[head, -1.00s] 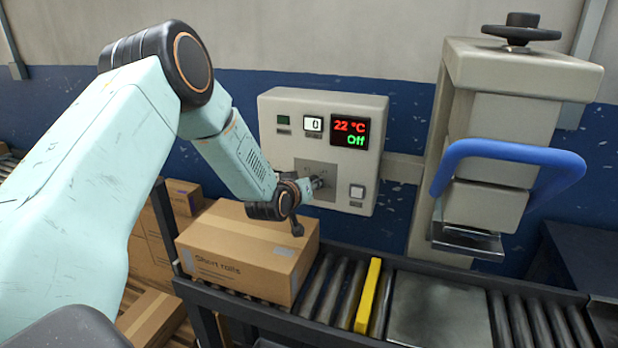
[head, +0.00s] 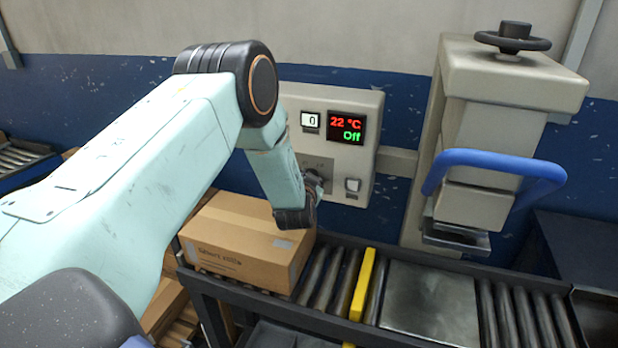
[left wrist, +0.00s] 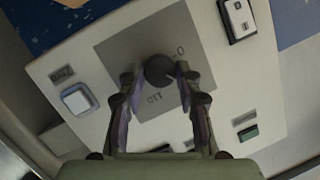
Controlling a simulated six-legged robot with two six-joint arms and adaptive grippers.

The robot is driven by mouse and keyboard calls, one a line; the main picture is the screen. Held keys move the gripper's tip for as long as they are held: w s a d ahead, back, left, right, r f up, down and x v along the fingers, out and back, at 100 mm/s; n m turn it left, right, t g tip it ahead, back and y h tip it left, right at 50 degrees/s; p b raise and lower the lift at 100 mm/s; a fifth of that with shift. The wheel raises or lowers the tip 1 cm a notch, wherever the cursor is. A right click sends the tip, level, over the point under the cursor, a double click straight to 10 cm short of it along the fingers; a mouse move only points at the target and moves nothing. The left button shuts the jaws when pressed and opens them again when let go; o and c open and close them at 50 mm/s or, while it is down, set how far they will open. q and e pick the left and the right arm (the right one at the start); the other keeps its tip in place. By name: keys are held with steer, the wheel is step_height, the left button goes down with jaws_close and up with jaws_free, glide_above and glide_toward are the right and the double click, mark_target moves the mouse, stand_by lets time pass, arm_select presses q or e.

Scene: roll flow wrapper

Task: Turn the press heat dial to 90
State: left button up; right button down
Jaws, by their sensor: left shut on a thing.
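The control box (head: 375,105) is pale and hangs on the wall. Its display (head: 346,128) reads 22 °C in red and Off in green. A small counter window (head: 311,122) reads 0. The dark round heat dial (left wrist: 159,69) sits on a grey plate (left wrist: 121,49) in the left wrist view, with marks around it. Its pointer cannot be made out. My left gripper (left wrist: 160,76) has one finger on each side of the dial and is shut on it. In the head view my left gripper (head: 317,181) largely hides the dial. My right gripper is out of view.
A cardboard box (head: 240,240) stands on the roller conveyor (head: 318,280) just below my left wrist. A yellow bar (head: 362,285) crosses the rollers. The press (head: 490,110) with its blue handle (head: 495,162) stands right of the control box. A white button (head: 352,186) is beside the dial.

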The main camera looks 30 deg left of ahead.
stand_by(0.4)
arm_select(q)
steer(key=o, duration=1.2)
steer(key=shift+w+f, duration=0.1)
steer(key=shift+w, duration=0.05)
steer(key=shift+c, duration=0.2)
steer(key=v, duration=1.2)
steer(key=shift+d, duration=0.15)
